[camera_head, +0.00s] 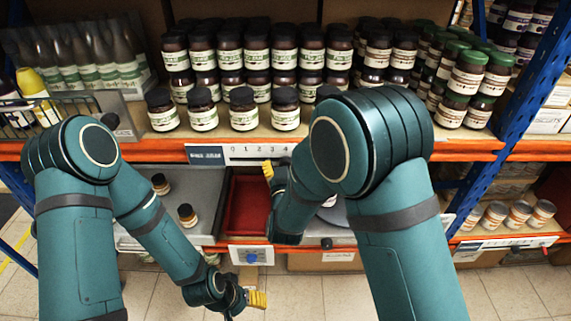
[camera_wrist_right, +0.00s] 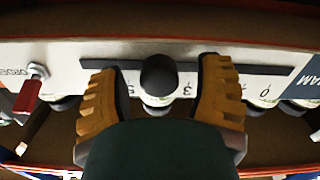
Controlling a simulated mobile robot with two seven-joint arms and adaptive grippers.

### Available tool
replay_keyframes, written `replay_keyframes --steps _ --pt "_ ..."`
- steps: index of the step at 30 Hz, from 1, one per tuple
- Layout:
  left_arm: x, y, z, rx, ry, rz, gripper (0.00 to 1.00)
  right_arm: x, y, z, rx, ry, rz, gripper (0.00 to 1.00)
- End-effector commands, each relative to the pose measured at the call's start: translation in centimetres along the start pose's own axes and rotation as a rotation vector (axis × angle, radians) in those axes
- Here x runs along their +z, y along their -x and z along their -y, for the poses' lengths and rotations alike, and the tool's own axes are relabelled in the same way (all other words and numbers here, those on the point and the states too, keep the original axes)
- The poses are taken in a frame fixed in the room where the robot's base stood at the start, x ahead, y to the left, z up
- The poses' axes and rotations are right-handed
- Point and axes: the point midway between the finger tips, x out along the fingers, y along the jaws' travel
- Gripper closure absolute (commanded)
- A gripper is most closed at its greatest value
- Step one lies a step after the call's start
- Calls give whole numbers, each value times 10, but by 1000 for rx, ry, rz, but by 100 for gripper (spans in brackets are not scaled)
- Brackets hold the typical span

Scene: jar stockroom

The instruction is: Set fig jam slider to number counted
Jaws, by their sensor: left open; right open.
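The slider strip (camera_head: 260,150) runs along the front of the orange shelf edge, with a dark label at its left end and numbers from 0 rightwards. It appears upside down in the right wrist view (camera_wrist_right: 215,55), its dark label ending in "AM". The round black slider knob (camera_wrist_right: 158,76) sits between the 5 and the 3, covering the number there. My right gripper (camera_wrist_right: 160,95) is open, a finger on each side of the knob with gaps between. In the head view the right gripper (camera_head: 268,171) is just below the strip. My left gripper (camera_head: 257,299) is open and empty, low down.
Dark jars with cream labels (camera_head: 243,110) stand in rows on the shelf above the strip. Green-lidded jars (camera_head: 468,72) stand at right. Below are a red bin (camera_head: 245,205) and two small jars (camera_head: 186,215). A red tab (camera_wrist_right: 30,90) sits beside "ORDER".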

Motion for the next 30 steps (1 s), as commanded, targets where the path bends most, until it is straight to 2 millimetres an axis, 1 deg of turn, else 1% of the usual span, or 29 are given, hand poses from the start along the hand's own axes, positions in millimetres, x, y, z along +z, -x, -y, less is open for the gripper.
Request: replay_keyframes --steps 9,10,11,12,14,15,16,30 --pt "0 0 0 0 0 0 35 0 -3 0 0 0 1 34" --pt "0 0 0 0 0 0 35 0 -3 0 0 0 1 36" --pt "0 0 0 0 0 0 35 0 -3 0 0 0 1 46" --pt "0 0 0 0 0 0 35 0 -3 0 0 0 1 60" --pt "0 0 0 0 0 0 35 0 -3 0 0 0 1 82" --pt "0 0 0 0 0 0 35 0 -3 0 0 0 1 96" --pt "0 0 0 0 0 0 35 0 -3 0 0 0 1 100" --pt "0 -2 1 0 0 -1 35 0 -3 -1 2 0 -1 100"
